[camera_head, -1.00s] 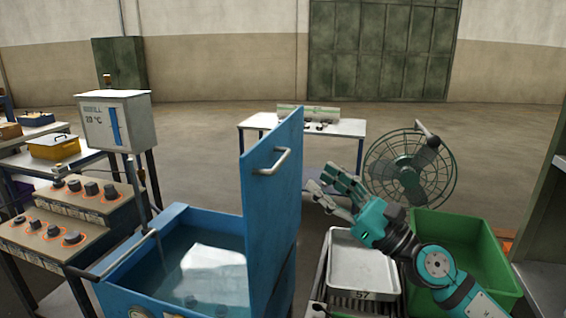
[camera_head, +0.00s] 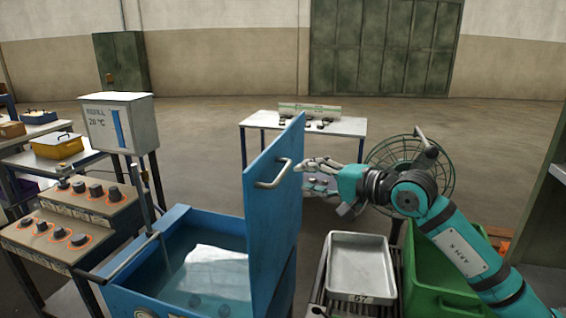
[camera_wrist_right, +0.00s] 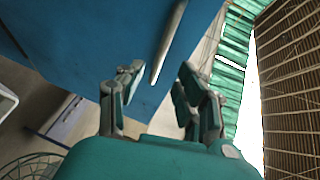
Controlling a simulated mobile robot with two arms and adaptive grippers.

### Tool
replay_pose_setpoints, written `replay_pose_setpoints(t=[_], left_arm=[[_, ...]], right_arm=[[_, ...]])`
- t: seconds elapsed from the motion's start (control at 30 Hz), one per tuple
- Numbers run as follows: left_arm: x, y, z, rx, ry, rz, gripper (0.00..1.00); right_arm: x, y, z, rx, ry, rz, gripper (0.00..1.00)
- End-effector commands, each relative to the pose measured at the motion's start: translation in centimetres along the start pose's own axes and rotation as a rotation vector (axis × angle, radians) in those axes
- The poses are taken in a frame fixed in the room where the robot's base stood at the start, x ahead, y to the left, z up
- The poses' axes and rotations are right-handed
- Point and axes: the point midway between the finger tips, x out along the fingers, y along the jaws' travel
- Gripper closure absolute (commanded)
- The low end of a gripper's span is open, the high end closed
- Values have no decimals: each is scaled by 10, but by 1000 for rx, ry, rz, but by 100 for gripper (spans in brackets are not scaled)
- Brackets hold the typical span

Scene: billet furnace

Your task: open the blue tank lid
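The blue tank (camera_head: 170,222) stands at the lower middle with water in it. Its blue lid (camera_head: 272,230) stands raised, roughly upright, at the tank's right side. A metal bar handle (camera_head: 268,182) sits on the lid's left face in the head view. My right gripper (camera_head: 312,172) is beside the lid's upper right edge. In the right wrist view, the gripper (camera_wrist_right: 158,78) has its fingers apart, with the lid (camera_wrist_right: 90,45) beyond them. The handle (camera_wrist_right: 165,45) lies beyond the gap, and no grip on it shows. My left gripper is out of view.
A white tray (camera_head: 358,240) lies on a roller rack right of the lid. A green bin (camera_head: 440,300) and a fan (camera_head: 440,165) are near my right arm. A knob panel (camera_head: 60,235) and a refill box (camera_head: 115,122) are left of the tank.

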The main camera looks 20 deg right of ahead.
Motion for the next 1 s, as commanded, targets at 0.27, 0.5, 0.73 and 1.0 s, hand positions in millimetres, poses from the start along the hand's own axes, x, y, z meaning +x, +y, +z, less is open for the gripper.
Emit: replay_pose_setpoints(t=[0.27, 0.5, 0.73, 1.0], left_arm=[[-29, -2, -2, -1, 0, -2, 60], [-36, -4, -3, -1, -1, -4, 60], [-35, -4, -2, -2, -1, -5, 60], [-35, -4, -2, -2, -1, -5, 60]], right_arm=[[55, -4, 0, 5, -2, -1, 64], [77, -1, 0, 2, 0, -1, 64], [80, 1, 0, 1, 0, 0, 64], [80, 1, 0, 1, 0, 0, 87]])
